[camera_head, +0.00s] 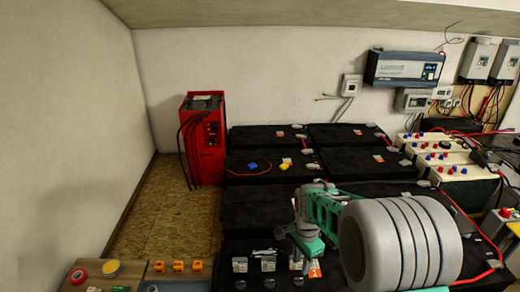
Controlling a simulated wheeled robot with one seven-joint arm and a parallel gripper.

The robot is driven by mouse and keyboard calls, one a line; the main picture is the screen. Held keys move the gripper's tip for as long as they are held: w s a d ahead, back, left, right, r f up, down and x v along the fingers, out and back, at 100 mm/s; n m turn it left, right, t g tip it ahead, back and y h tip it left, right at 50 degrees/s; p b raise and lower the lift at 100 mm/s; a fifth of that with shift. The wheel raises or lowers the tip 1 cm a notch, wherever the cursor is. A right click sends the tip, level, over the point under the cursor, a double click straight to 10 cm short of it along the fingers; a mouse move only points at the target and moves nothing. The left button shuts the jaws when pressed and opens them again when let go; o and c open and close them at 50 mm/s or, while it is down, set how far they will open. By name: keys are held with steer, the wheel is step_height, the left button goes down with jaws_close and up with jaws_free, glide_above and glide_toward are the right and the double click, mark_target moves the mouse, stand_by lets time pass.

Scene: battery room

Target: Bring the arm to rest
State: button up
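My arm reaches in from the lower right, with a large pale ribbed link and a teal link in front of it. My gripper (304,262) is at the end of the teal link, above the front black battery block. Its fingers are small, dark and partly merged with the things behind, so I cannot tell whether they are open or shut. I see nothing clearly held in it. The ribbed link hides part of the batteries at the front right.
Black batteries (265,206) fill the middle. A red charger unit (203,140) stands at the back left. Orange clips (180,266) and a red roll (78,276) lie front left. The board floor (180,205) is clear.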

steer(key=s+f+n, duration=0.1)
steer(key=s+n, duration=0.1)
steer(key=s+n+g, duration=0.1)
steer(key=s+n, duration=0.2)
steer(key=s+f+n, duration=0.1)
steer(key=s+n, duration=0.1)
steer(key=shift+s+f+n+g, duration=0.2)
steer(key=shift+f+n+g, duration=0.1)
steer(key=shift+n, duration=0.1)
steer(key=s+r+n+t, duration=0.2)
steer(key=s+r+n, duration=0.3)
steer(key=s+r, duration=0.45)
step_height(320, 180, up, 7)
steer(key=w+t, duration=0.2)
steer(key=t, duration=0.1)
steer(key=shift+w+r, duration=0.2)
steer(key=shift+w, duration=0.15)
steer(key=shift+a, duration=0.1)
